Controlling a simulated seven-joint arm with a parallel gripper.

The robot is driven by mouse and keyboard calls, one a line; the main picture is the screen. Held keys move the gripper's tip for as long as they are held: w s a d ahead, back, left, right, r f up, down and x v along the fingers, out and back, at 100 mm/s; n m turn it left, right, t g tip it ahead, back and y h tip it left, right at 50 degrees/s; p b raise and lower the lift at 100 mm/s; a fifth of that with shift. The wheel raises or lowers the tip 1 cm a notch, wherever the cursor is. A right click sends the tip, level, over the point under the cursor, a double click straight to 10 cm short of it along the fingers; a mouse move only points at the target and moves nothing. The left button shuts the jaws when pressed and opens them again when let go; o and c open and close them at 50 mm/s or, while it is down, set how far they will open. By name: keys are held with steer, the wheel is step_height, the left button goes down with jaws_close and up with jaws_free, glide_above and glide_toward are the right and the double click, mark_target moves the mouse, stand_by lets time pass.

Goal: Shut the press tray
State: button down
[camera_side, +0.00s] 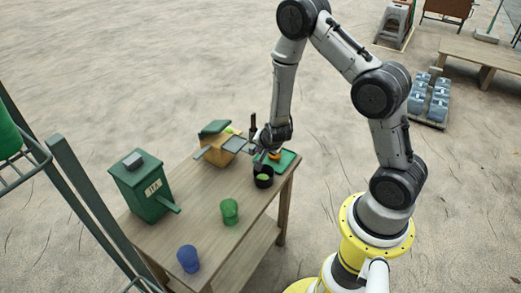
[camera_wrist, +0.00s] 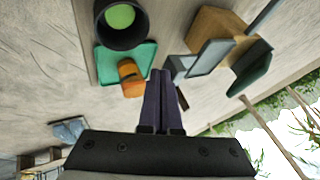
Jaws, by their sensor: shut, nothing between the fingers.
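A tan wooden box (camera_side: 222,150), which looks like the press, stands at the far part of the table; I cannot be sure. A grey flat panel (camera_side: 236,144) sticks out on its right side, seemingly its tray, and a green lid (camera_side: 214,128) is tilted up. In the wrist view the box (camera_wrist: 212,32) is at the upper right, with the grey panel (camera_wrist: 210,58) projecting toward my fingers. In the side view my gripper (camera_side: 266,150) is low, right of the panel.
A black cup with green contents (camera_side: 263,176) and a green mat (camera_side: 289,160) with an orange object (camera_wrist: 130,76) are close to my gripper. A green cup (camera_side: 229,211), blue cup (camera_side: 188,259) and green labelled box (camera_side: 148,187) stand nearer the camera.

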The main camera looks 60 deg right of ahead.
mark_target(238, 144)
steer(key=w, duration=0.8)
steer(key=shift+w, duration=0.1)
